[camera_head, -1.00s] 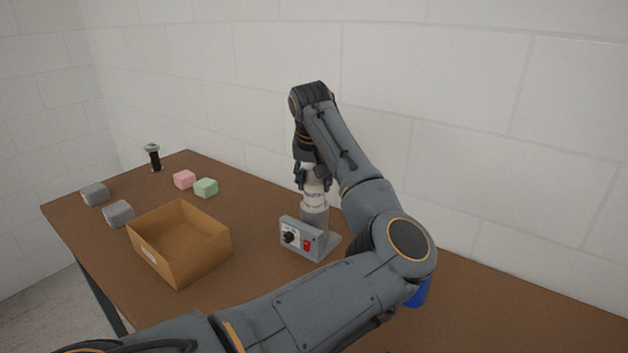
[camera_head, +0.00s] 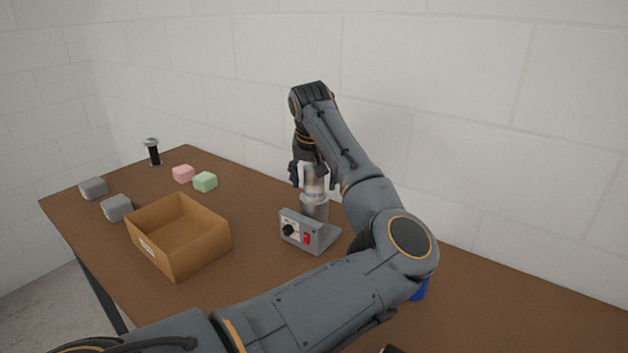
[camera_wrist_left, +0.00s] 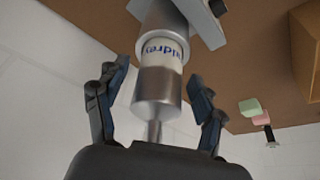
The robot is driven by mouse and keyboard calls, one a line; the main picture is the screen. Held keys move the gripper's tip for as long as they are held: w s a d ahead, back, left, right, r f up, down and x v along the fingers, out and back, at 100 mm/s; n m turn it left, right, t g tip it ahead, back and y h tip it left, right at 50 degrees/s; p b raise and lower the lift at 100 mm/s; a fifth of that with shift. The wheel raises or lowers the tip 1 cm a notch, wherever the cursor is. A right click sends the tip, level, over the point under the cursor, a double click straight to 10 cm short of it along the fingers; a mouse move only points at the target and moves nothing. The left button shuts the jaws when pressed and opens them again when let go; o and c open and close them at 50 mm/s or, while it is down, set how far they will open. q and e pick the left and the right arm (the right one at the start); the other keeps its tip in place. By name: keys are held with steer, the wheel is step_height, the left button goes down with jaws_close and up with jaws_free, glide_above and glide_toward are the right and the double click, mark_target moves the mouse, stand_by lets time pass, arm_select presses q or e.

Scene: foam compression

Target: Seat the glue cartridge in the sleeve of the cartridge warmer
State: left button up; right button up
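The glue cartridge (camera_head: 314,184) stands upright in the sleeve (camera_head: 314,213) of the grey cartridge warmer (camera_head: 291,230). In the left wrist view, the cartridge (camera_wrist_left: 155,92) shows a silver body, a thin rod at its end and a white label band partly inside the sleeve (camera_wrist_left: 168,17). How deep it sits, I cannot tell. My left gripper (camera_head: 309,175) is over the cartridge's upper end. In the left wrist view, the gripper's fingers (camera_wrist_left: 157,102) are spread on both sides of the cartridge with gaps, holding nothing. My right gripper is not in view.
An open cardboard box (camera_head: 190,264) stands left of the warmer. Grey blocks (camera_head: 117,208), a pink block (camera_head: 183,174), a green block (camera_head: 205,182) and a black post with a pale top (camera_head: 153,153) stand farther left. A blue object (camera_head: 420,290) is partly hidden behind my left arm.

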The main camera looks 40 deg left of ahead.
arm_select(q)
steer(key=v, duration=1.2)
steer(key=shift+w, duration=0.1)
stand_by(0.6)
